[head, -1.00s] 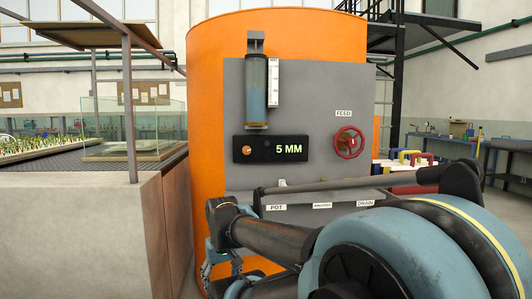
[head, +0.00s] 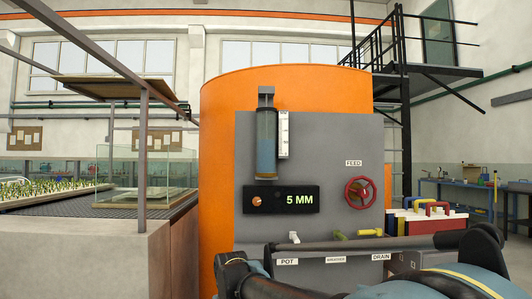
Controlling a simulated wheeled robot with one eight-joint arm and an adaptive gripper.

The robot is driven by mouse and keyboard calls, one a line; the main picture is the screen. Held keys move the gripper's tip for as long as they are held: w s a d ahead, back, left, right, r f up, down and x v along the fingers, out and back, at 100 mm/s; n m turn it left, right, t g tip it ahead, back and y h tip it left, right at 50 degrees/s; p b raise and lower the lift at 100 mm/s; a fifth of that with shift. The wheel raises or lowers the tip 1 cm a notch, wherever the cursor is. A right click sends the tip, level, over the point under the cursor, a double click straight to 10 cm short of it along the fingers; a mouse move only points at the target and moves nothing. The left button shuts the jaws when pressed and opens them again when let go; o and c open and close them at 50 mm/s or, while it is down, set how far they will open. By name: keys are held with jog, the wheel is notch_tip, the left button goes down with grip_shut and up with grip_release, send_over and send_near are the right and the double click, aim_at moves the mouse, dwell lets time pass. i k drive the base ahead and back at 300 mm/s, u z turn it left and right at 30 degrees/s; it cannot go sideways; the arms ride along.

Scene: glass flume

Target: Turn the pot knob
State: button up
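The grey panel (head: 340,140) is on an orange tank (head: 216,150). A label reading POT (head: 287,262) is low on the panel, with a small white handle (head: 294,237) just above it. An olive handle (head: 338,235) and a yellow handle (head: 370,232) are further right, above two more labels, the right one reading DRAIN (head: 381,257). My arm crosses the bottom of the head view, in front of the panel's lower part. My gripper is below the picture and is not visible.
A black display (head: 300,200) reads 5 MM, with a small copper-coloured knob (head: 257,200) at its left. A red FEED wheel (head: 360,192) is at right. A concrete block (head: 90,250) with a glass tank (head: 165,165) is at left. Coloured cases (head: 430,222) are beyond the panel.

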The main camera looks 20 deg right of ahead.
aim_at(257, 201)
jog(key=u, duration=0.65)
jog(key=k, duration=1.95)
jog(key=z, duration=0.6)
jog(key=i, duration=1)
jog(key=z, duration=0.05)
